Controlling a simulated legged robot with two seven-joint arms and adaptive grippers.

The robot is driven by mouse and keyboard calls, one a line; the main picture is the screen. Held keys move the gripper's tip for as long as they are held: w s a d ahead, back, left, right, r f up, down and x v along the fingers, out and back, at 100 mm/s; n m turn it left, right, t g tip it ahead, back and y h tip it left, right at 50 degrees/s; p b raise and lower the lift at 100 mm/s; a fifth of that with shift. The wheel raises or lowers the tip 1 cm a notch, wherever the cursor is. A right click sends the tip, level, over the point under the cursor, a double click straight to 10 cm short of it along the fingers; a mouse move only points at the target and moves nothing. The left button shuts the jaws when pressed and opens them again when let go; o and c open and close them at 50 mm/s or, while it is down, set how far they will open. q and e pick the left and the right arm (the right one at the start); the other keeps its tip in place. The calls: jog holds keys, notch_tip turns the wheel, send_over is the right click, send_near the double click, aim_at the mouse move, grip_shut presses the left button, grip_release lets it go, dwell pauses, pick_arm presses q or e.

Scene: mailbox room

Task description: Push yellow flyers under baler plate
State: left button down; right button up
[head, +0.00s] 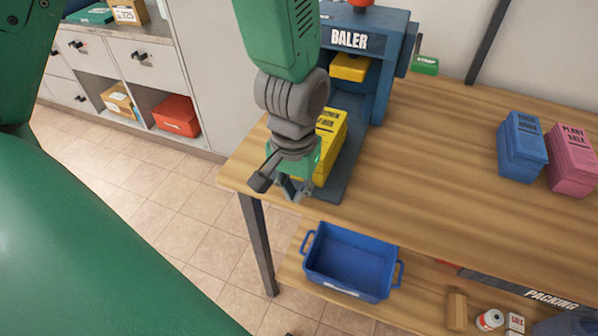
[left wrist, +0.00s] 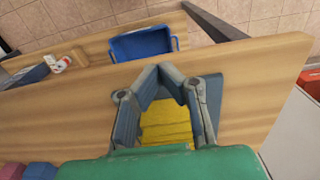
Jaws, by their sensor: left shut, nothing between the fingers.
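The stack of yellow flyers (head: 331,140) sits on the blue base of the baler (head: 384,55), in front of its opening and partly hidden by my left gripper. A yellow baler plate (head: 350,67) shows up inside the frame, above and behind the stack. My left gripper (head: 290,192) is shut and empty at the near end of the stack; I cannot tell if it touches. In the left wrist view the shut fingers (left wrist: 163,72) show with yellow flyers (left wrist: 165,125) behind them. My right gripper is not in view.
Blue (head: 521,147) and pink (head: 572,155) bundles stand at the right of the wooden table (head: 440,180). A blue bin (head: 350,262) is on the lower shelf. A green-handled strap tool (head: 425,65) is beside the baler. The tabletop between the baler and bundles is clear.

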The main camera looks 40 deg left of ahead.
aim_at(299, 182)
pick_arm(q)
jog(key=w, duration=0.2)
jog(key=w+a+f, duration=0.1)
jog(key=shift+w+d+r, duration=0.15)
jog(key=shift+w+d, duration=0.15)
jog(key=shift+w, duration=0.05)
jog(key=shift+a, duration=0.1)
